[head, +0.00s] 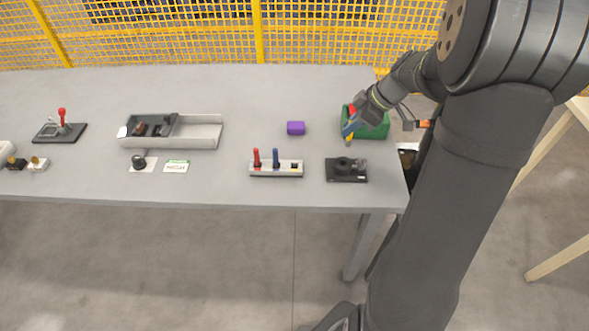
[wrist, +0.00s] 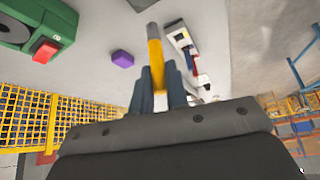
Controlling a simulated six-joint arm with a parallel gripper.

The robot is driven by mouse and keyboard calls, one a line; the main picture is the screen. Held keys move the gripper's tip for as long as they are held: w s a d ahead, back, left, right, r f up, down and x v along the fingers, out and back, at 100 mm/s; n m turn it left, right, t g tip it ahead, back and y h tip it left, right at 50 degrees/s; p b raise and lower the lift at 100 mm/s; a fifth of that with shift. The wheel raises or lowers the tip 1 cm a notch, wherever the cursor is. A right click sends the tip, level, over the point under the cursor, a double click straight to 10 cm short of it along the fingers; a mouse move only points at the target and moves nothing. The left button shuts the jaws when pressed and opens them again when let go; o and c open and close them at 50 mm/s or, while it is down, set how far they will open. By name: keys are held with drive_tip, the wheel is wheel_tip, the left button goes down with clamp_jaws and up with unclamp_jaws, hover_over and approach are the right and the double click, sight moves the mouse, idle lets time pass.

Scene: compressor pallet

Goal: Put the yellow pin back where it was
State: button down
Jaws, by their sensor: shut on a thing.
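My gripper (head: 350,130) is shut on the yellow pin (head: 349,140), above the right part of the table in front of the green box. In the wrist view the yellow pin (wrist: 155,55) stands out between the blue-grey fingers of my gripper (wrist: 157,78), its grey end pointing away from them. The light-coloured pin rack (head: 276,170) lies to the left, apart from the pin. It holds a red pin (head: 256,157) and a blue pin (head: 276,157); a dark spot without a pin shows at its right. The rack is partly in the wrist view (wrist: 182,42).
The green box (head: 377,130) is close behind my gripper; its red button (wrist: 46,50) shows in the wrist view. A black device (head: 346,170) sits right of the rack. A purple block (head: 296,128) lies behind the rack. A grey tray (head: 198,132) stands further left.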

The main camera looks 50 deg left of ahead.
drive_tip(key=shift+s+a+f+n+g+h, duration=0.2)
drive_tip(key=shift+s+a+f+n, duration=0.35)
drive_tip(key=shift+s+a+f, duration=1.2)
drive_tip(key=shift+s+a+f+n+g+h, duration=0.2)
drive_tip(key=shift+s+a+f+n, duration=0.3)
drive_tip(key=shift+s+a+f, duration=1.3)
drive_tip(key=shift+s+a+f+n+g+h, duration=0.15)
drive_tip(key=shift+s+a+f+n, duration=0.4)
drive_tip(key=shift+s+a+f, duration=1.25)
drive_tip(key=shift+w+d+f, duration=0.1)
drive_tip(key=shift+w+f, duration=0.15)
drive_tip(key=c, duration=1.4)
unclamp_jaws()
drive_tip(key=shift+r, duration=0.1)
drive_tip(key=v, duration=1.2)
